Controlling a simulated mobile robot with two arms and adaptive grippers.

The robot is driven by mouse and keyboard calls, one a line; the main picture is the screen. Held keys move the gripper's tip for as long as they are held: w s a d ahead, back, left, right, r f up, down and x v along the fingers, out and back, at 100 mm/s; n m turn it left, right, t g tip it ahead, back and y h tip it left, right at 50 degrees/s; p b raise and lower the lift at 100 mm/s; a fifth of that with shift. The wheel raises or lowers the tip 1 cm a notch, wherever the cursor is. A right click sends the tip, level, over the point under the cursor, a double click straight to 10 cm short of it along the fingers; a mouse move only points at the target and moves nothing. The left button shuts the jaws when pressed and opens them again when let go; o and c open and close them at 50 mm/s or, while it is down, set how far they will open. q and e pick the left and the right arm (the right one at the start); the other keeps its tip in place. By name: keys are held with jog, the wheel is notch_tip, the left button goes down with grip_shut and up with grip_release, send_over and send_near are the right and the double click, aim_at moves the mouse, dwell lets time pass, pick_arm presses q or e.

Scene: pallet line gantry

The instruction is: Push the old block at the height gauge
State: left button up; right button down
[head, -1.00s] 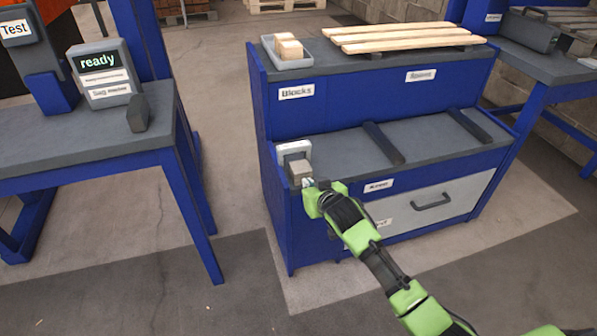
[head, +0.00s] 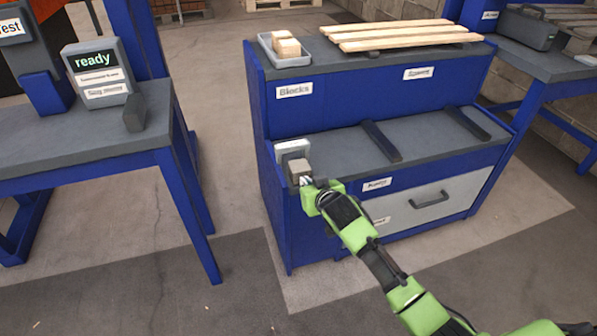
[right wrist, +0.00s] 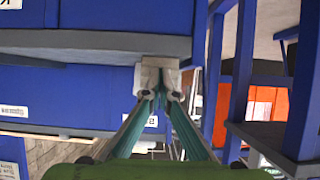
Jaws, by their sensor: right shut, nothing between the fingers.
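The old block (head: 299,168), a small tan-grey cube, is at the front left corner of the lower bench shelf. It stands right in front of the white-edged height gauge (head: 292,148), which it partly covers. My right gripper (head: 306,181) is shut and empty, its tips at the block's near side; touching or just short of it, I cannot tell. In the right wrist view the closed fingers (right wrist: 160,97) point at a pale shape at the shelf edge, where block and gauge are hard to tell apart. My left gripper is not in view.
On the upper shelf are a grey tray (head: 286,58) with wooden blocks and several pale boards (head: 400,36). Dark bars (head: 382,142) cross the lower shelf. A drawer (head: 428,204) is below. A table at left holds a "ready" display (head: 97,74). Floor between is clear.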

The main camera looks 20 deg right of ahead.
aim_at(301, 170)
jog(key=shift+w, duration=0.2)
dwell(0.5)
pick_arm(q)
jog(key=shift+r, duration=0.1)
pick_arm(e)
jog(key=shift+w, duration=0.1)
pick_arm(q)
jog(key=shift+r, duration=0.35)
pick_arm(e)
jog(key=shift+w, duration=0.3)
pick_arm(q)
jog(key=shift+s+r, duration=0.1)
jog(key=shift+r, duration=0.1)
pick_arm(e)
jog(key=shift+w, duration=0.25)
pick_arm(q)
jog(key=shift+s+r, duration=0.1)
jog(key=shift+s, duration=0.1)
pick_arm(e)
jog(key=shift+w, duration=0.3)
jog(key=shift+w+b, duration=0.2)
jog(key=shift+b, duration=0.1)
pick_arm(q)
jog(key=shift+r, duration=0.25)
pick_arm(e)
jog(key=shift+w, duration=0.1)
